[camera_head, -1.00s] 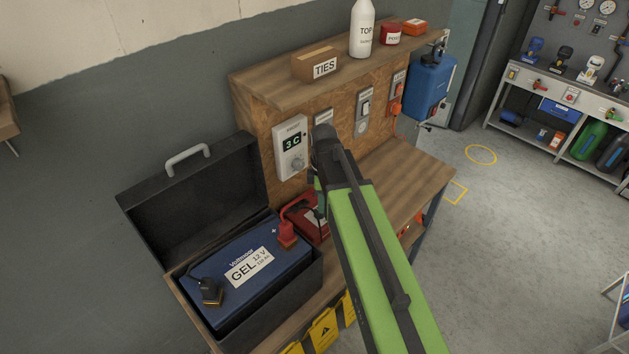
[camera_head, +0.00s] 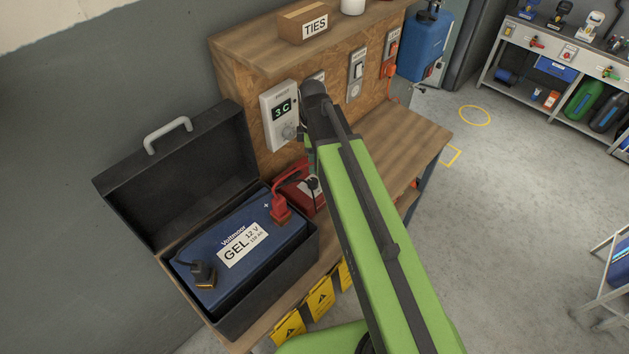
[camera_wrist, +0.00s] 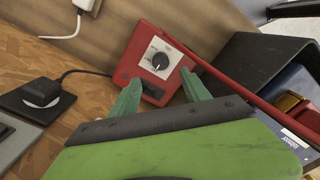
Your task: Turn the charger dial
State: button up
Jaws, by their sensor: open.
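The charger is a red box (camera_wrist: 143,73) that leans against the wooden back panel in the wrist view. Its dial (camera_wrist: 160,61) is a dark knob on a white plate on the front face. The charger also shows in the head view (camera_head: 313,196), partly hidden behind my arm. My gripper (camera_wrist: 159,93) is open, its two green fingers pointing at the charger with the dial between and beyond their tips. I cannot tell whether the fingertips touch the box. In the head view the gripper is hidden behind my arm.
A blue battery (camera_head: 220,285) sits in an open black case (camera_head: 180,157) left of the charger, with a red clamp (camera_head: 281,208) and cable. A white display box (camera_head: 281,113) reading 3C hangs on the panel. The bench top (camera_head: 410,145) to the right is clear.

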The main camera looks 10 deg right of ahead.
aim_at(313, 181)
notch_tip(313, 181, down, 11)
jog(key=b, duration=0.9)
jog(key=shift+r+b, duration=0.1)
jog(key=shift+b, duration=0.25)
jog(key=shift+r, duration=0.1)
grip_shut()
jog(key=shift+d, duration=0.2)
jog(key=shift+a+r, duration=0.1)
